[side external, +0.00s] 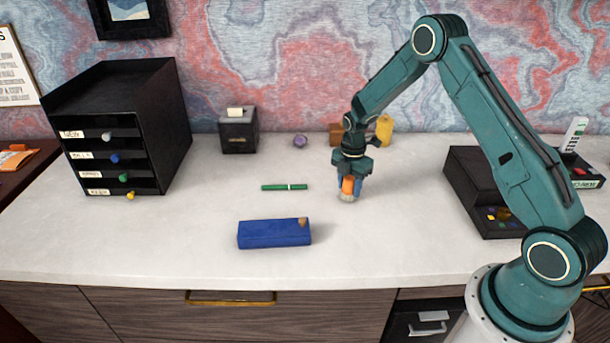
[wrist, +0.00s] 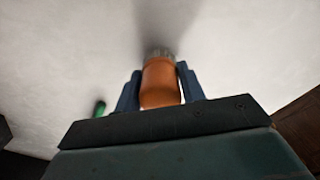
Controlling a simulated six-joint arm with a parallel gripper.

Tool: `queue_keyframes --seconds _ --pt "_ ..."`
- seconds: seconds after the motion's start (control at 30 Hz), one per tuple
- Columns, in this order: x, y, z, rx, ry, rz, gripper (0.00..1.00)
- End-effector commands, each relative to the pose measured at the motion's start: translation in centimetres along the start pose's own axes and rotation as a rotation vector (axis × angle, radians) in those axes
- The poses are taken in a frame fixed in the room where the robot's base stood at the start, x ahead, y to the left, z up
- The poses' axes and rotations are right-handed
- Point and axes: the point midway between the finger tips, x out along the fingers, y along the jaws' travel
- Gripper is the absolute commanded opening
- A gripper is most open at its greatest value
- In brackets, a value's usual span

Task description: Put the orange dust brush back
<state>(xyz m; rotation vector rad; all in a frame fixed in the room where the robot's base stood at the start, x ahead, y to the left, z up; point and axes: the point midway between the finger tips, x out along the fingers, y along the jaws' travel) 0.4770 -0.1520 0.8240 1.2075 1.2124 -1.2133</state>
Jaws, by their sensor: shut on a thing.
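The orange dust brush (side external: 348,186) is held upright in my gripper (side external: 350,183), with its pale bristles pointing down at or just above the desk. I cannot tell whether the bristles touch the desk. In the wrist view the brush's orange handle (wrist: 160,83) sits between the two blue fingers of my gripper (wrist: 160,88), which is shut on it. The bristle end points away from the camera and looks blurred.
A green pen (side external: 284,187) and a blue case (side external: 274,233) lie left of my gripper. A black drawer unit (side external: 120,130) stands at the left, a small black box (side external: 239,133) at the back. A black open box (side external: 470,185) stands right. Yellow (side external: 384,130) and purple (side external: 300,141) items sit behind.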

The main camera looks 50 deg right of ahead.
Motion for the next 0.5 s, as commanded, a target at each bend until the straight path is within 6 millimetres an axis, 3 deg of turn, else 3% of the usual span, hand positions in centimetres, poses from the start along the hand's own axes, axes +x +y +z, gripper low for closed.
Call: queue_keyframes --seconds 0.5 --pt "0.74 0.02 0.00 0.000 0.000 0.000 0.21"
